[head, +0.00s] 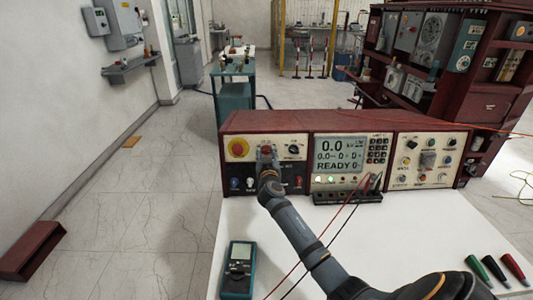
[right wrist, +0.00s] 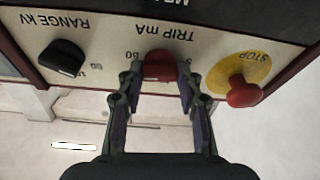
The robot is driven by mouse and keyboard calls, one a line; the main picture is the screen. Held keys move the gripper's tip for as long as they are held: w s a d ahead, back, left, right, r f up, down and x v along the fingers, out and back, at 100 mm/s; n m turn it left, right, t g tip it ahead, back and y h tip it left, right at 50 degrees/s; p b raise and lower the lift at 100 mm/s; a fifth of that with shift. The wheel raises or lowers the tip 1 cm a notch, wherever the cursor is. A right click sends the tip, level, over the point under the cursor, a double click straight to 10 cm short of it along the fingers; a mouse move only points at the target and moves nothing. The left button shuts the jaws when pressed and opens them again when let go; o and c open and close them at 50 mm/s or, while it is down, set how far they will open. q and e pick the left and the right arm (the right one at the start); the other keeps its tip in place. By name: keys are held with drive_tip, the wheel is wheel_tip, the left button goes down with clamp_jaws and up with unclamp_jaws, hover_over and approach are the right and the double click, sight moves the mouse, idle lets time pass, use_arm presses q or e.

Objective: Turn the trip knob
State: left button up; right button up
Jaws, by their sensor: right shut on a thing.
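The trip knob (right wrist: 160,66) is red and sits under the "TRIP mA" label, which appears upside down in the right wrist view. It is on the left panel of the dark red test set (head: 345,125). My right gripper (right wrist: 158,90) has one finger on each side of the knob and is shut on it. In the head view my right gripper (head: 267,160) reaches the left panel and covers part of the knob. My left gripper is not in view.
A red stop button (right wrist: 243,92) on a yellow disc and a black range knob (right wrist: 62,58) flank the trip knob. Red and black leads (head: 335,228) cross the white table (head: 400,225). A teal meter (head: 238,270) and several coloured probes (head: 495,268) lie there.

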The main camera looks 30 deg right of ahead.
drive_tip(key=n+y+p, duration=0.1)
drive_tip(key=n, duration=0.2)
drive_tip(key=shift+r, duration=0.15)
drive_tip(key=shift+n+y+p, duration=0.3)
drive_tip(key=shift+n+p, duration=0.65)
drive_tip(key=shift+n, duration=0.25)
drive_tip(key=n+y+p, duration=0.1)
drive_tip(key=n+p, duration=0.5)
drive_tip(key=shift+d+r+n+y, duration=0.1)
drive_tip(key=shift+n+y, duration=0.2)
drive_tip(key=shift+y, duration=0.1)
drive_tip(key=shift+f+n+p, duration=0.2)
drive_tip(key=shift+n+p, duration=1)
drive_tip(key=shift+p, duration=0.1)
drive_tip(key=o, duration=1.1)
drive_tip(key=shift+y, duration=0.3)
drive_tip(key=shift+o, duration=0.2)
